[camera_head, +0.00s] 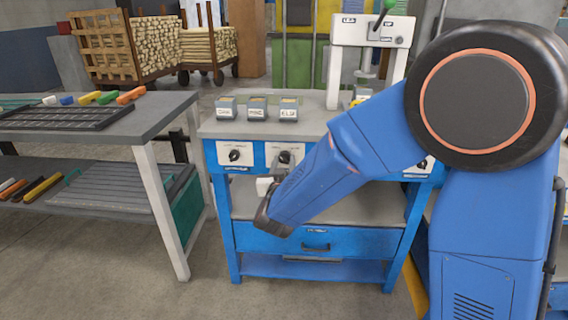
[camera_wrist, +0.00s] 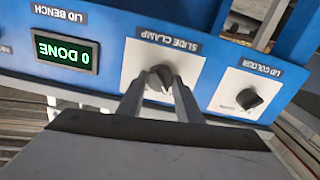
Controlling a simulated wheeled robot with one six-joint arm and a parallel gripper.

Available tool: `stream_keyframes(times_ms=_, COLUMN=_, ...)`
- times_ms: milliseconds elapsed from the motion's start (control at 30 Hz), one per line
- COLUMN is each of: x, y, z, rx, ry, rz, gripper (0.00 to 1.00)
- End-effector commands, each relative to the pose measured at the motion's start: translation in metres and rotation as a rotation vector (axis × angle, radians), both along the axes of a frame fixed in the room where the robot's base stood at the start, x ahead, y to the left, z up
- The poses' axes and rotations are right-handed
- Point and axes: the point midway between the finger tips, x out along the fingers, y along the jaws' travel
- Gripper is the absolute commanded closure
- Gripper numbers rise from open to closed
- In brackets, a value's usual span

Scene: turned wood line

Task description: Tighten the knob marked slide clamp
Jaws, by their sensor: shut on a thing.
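The slide clamp knob (camera_wrist: 160,78) is a dark round knob with a pale pointer on a white plate (camera_wrist: 136,62). The plate is labelled SLIDE CLAMP and shows upside down in the wrist view. My gripper (camera_wrist: 160,88) has its two fingers on either side of this knob and is shut on it. In the head view the knob (camera_head: 284,157) shows just above my gripper (camera_head: 277,178), on the blue front of the bench (camera_head: 262,131). The ends of the fingers partly cover the knob.
The lid colour knob (camera_wrist: 249,99) sits beside it on its own plate. A display (camera_wrist: 66,51) reads 0 DONE. Several small bins (camera_head: 257,108) and a white press (camera_head: 372,31) stand on the bench. A grey table (camera_head: 150,117) stands at the left.

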Motion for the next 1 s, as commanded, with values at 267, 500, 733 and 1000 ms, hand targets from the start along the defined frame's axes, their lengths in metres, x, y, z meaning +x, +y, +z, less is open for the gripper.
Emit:
stream_keyframes(times_ms=267, x=-0.0002, y=-0.0001, z=-0.0002, rx=0.097, ry=-0.003, rz=0.000, gripper=0.90)
stream_keyframes(times_ms=500, x=-0.0003, y=-0.0001, z=-0.0003, rx=0.289, ry=-0.010, rz=0.000, gripper=0.90)
stream_keyframes(times_ms=733, x=-0.0003, y=-0.0002, z=-0.0004, rx=0.508, ry=-0.016, rz=0.000, gripper=0.90)
stream_keyframes(times_ms=1000, x=-0.0004, y=-0.0003, z=-0.0006, rx=0.765, ry=-0.025, rz=0.000, gripper=0.90)
